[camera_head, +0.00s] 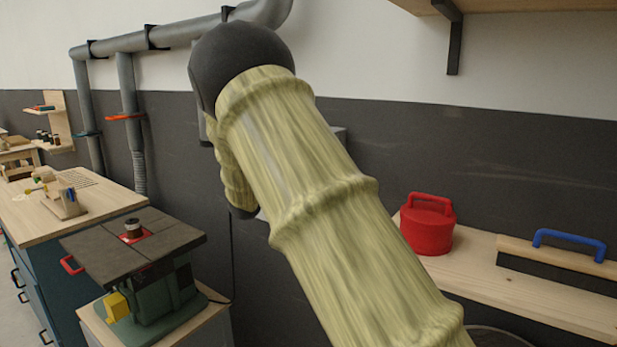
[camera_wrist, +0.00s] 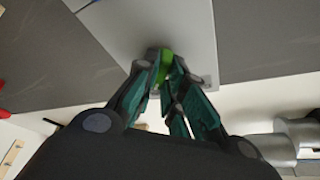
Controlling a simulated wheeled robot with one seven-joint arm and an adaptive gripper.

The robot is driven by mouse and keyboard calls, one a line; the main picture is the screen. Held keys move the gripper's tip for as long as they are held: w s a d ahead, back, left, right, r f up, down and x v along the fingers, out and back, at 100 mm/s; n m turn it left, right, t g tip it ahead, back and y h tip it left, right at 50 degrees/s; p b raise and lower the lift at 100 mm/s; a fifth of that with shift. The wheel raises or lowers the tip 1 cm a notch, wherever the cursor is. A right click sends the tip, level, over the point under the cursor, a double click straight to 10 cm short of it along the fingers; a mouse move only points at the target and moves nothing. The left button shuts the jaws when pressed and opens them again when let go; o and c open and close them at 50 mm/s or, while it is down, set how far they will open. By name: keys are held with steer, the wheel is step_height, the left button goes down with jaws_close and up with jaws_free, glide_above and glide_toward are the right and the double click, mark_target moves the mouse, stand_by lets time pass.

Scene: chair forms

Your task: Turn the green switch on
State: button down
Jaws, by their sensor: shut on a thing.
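The green switch (camera_wrist: 167,57) shows in the wrist view as a small bright green piece on a pale grey panel (camera_wrist: 195,38). My gripper (camera_wrist: 163,76) has its dark teal fingers closed around the switch, at the panel's face. The fingers cover much of the switch, so I cannot tell which position it is in. In the head view my sleeved arm hides the switch, my gripper and most of the panel. Only bits of the panel's edge show beside the arm.
A dark wall band (camera_head: 480,160) runs behind my arm. On the right, a wooden bench (camera_head: 470,268) holds a red lidded can (camera_head: 428,232) and a blue-handled wooden piece (camera_head: 560,256). On the left stands a table machine (camera_head: 150,280). A grey pipe (camera_head: 150,38) runs along the wall.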

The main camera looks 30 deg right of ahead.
steer(key=m+g+y+b, duration=0.1)
steer(key=m+b, duration=0.2)
steer(key=b, duration=0.1)
steer(key=m+g+y+b, duration=0.1)
steer(key=m+b, duration=0.3)
steer(key=m+g+y+b, duration=0.1)
steer(key=m+b, duration=0.3)
steer(key=b, duration=0.1)
steer(key=shift+r, duration=0.15)
steer(key=shift+m, duration=0.3)
steer(key=c, duration=1.5)
jaws_free()
steer(key=shift+w, duration=0.1)
steer(key=a, duration=1.2)
